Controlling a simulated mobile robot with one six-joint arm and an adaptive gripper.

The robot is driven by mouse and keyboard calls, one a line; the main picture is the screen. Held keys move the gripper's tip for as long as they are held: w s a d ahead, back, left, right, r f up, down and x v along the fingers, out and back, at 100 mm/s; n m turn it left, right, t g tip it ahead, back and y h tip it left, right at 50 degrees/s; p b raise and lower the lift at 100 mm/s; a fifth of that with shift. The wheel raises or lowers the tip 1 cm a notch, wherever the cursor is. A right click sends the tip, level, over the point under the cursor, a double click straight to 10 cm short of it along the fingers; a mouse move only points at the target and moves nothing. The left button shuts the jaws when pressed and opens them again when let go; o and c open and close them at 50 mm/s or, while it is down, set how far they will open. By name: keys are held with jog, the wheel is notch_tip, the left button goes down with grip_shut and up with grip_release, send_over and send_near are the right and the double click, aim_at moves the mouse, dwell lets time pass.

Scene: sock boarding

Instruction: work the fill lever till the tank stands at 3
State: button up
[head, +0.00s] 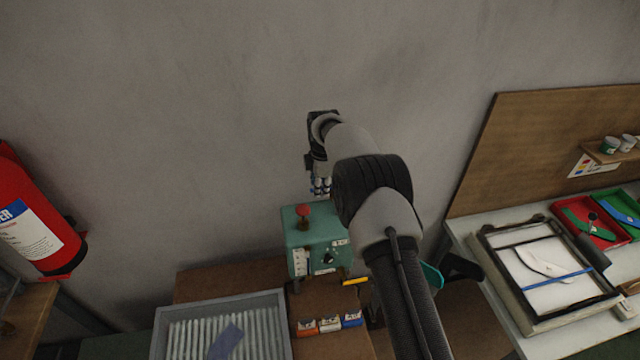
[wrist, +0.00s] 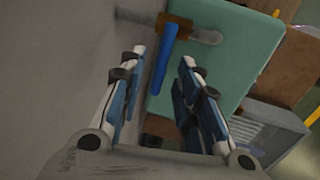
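A green box-shaped machine (head: 325,235) stands on the brown bench, with a red knob (head: 303,210) on top and a dial (head: 328,257) and pale plates on its front. Its markings are too small to read, so I cannot tell the tank level. In the wrist view the green housing (wrist: 225,65) has a blue bar-shaped handle (wrist: 165,50) at its side, joined to an orange-brown piece. My gripper (wrist: 162,62) is open, its fingers on either side of the line of this handle; contact is not clear. In the head view my gripper (head: 320,187) is above the machine, partly hidden by my arm.
A grey ribbed tray (head: 170,318) with a blue piece is left of the machine; small coloured boxes (head: 328,323) are in front. A yellow bar (head: 355,282) sticks out at the machine's lower right. A fire extinguisher (head: 35,220) hangs at left; a cluttered table (head: 560,345) stands right.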

jog(key=shift+c, duration=0.5)
grip_shut()
dwell(0.3)
